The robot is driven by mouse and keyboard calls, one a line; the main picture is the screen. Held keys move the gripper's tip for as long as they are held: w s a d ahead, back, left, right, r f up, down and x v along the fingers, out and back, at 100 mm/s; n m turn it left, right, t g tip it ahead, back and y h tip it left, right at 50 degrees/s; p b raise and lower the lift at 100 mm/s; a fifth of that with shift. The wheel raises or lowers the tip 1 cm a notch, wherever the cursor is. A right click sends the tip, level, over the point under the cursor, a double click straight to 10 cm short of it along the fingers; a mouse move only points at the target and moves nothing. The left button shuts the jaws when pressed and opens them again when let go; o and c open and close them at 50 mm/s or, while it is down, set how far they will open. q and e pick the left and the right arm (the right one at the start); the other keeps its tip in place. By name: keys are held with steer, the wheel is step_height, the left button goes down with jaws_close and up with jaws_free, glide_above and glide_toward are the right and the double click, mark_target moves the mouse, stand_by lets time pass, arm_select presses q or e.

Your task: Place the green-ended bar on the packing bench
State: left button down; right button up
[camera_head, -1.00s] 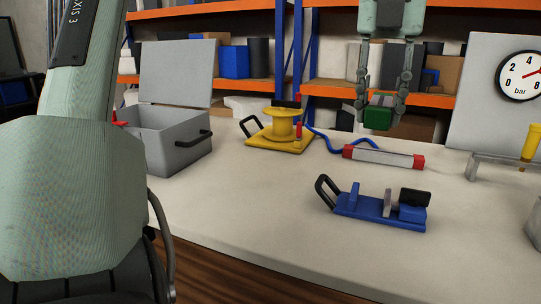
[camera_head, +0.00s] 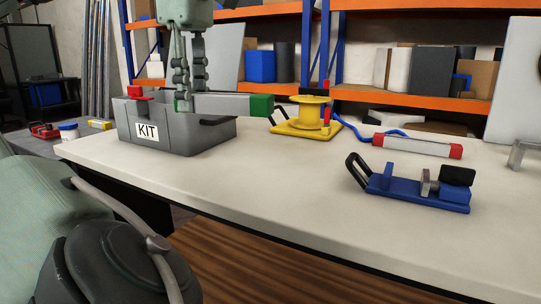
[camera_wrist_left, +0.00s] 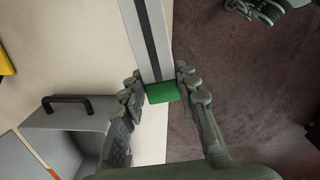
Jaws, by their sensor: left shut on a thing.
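The green-ended bar (camera_head: 228,104) has a grey body and green ends. In the head view it is held roughly level, in front of the upper part of the grey KIT box (camera_head: 185,138). My left gripper (camera_head: 187,100) points down and is shut on the bar's left green end. In the left wrist view the fingers (camera_wrist_left: 161,88) close on the green end, and the bar (camera_wrist_left: 150,35) runs up and away. It overlaps the pale table's edge there, with dark floor at right. Which surface is the packing bench is not marked.
The pale table (camera_head: 280,200) bears a yellow spool stand (camera_head: 300,128), a red-ended bar (camera_head: 415,146) and a blue fixture (camera_head: 415,190). A grey surface at far left holds a red item (camera_head: 45,131), a white tub (camera_head: 69,132) and a yellow item (camera_head: 99,125). The table's front middle is clear.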

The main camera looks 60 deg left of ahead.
arm_select(q)
steer(key=f+m, duration=0.1)
steer(key=s+f, duration=0.1)
steer(key=a+f+m, duration=0.1)
steer(key=shift+s+a+f+m+b, duration=0.1)
steer(key=shift+s+f+m+b, duration=0.2)
steer(key=shift+s+f+b, duration=0.1)
steer(key=w+f, duration=0.3)
steer(key=w, duration=0.3)
glide_above(243, 176)
steer(key=f, duration=0.2)
steer(key=shift+s+f, duration=0.35)
steer(key=shift+w+f, duration=0.2)
steer(key=shift+w, duration=0.1)
steer(key=shift+w+f, duration=0.1)
steer(key=shift+f, duration=0.05)
step_height(243, 176, down, 4)
steer(key=shift+a+r+b, duration=0.1)
steer(key=shift+r+b, duration=0.05)
steer(key=shift+b, duration=0.55)
arm_select(e)
steer(key=a+r+t+y, duration=0.3)
steer(key=a+r+t, duration=0.2)
steer(key=r, duration=0.5)
steer(key=shift+w+r, duration=0.4)
steer(key=shift+a+r, duration=0.2)
steer(key=shift+a, duration=0.05)
